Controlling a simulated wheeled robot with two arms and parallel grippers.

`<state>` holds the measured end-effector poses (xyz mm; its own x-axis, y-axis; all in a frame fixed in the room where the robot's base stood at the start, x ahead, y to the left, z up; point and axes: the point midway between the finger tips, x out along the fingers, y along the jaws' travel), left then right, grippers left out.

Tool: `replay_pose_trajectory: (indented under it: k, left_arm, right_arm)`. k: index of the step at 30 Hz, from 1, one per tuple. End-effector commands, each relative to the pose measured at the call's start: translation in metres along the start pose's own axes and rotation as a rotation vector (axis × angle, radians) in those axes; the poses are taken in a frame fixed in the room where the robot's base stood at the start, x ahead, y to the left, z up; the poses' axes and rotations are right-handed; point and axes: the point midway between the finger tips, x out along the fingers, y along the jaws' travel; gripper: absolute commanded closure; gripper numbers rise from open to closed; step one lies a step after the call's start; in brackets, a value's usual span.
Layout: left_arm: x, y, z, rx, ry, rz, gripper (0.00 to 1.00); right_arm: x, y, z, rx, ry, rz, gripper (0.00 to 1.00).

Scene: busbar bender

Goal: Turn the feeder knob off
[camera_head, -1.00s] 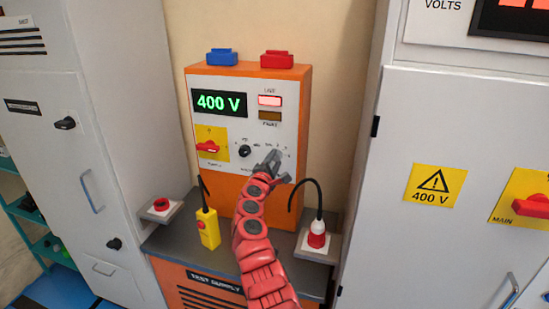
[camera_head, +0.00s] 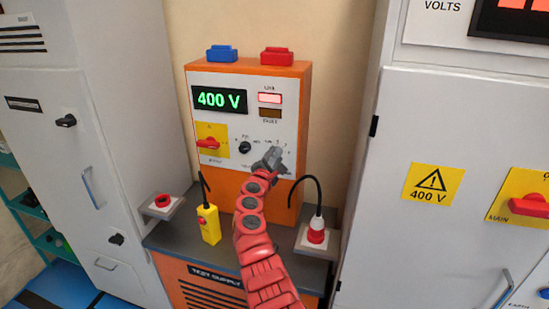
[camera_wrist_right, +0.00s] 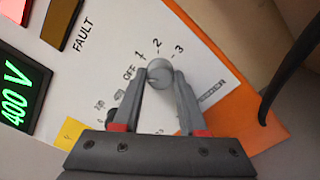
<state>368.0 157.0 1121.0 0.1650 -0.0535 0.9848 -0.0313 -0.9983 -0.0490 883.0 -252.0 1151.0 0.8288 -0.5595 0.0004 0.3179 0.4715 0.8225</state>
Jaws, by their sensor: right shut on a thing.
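The feeder knob (camera_wrist_right: 159,69) is a small round grey knob on the white panel face, with OFF, 1, 2 and 3 printed around it. In the wrist view it sits between the fingertips of my right gripper (camera_wrist_right: 160,77), which is shut on it. I cannot make out which mark its pointer faces. In the head view my right gripper (camera_head: 273,154) is at the lower right of the orange test supply panel (camera_head: 303,115) and covers the knob. My left gripper is not in view.
The display (camera_head: 218,99) reads 400 V and the red lamp (camera_head: 269,98) is lit. A red switch (camera_head: 208,143) and a black knob (camera_head: 244,147) are left of my gripper.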

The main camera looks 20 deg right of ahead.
Motion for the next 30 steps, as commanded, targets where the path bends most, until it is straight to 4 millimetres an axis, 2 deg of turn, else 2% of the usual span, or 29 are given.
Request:
replay_pose_trajectory:
  k: [1,6,15,19,25,30]
  left_arm:
    - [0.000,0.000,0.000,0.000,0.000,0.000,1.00]
    - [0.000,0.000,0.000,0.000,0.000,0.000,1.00]
    - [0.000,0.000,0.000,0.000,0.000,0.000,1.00]
    - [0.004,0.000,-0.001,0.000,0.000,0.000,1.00]
    - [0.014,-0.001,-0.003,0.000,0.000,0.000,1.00]
    - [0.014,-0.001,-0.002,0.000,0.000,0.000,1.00]
  right_arm:
    - [0.000,-0.001,-0.002,-0.002,0.002,-0.001,0.57]
    - [0.000,-0.001,-0.001,-0.001,0.001,-0.001,0.28]
    - [-0.001,-0.001,0.000,0.000,0.000,-0.001,0.28]
    - [-0.007,-0.001,0.001,0.000,-0.003,-0.001,0.28]
    - [-0.034,0.004,-0.001,-0.004,0.004,0.008,0.28]
    - [-0.058,0.000,-0.001,-0.002,0.001,0.003,0.28]
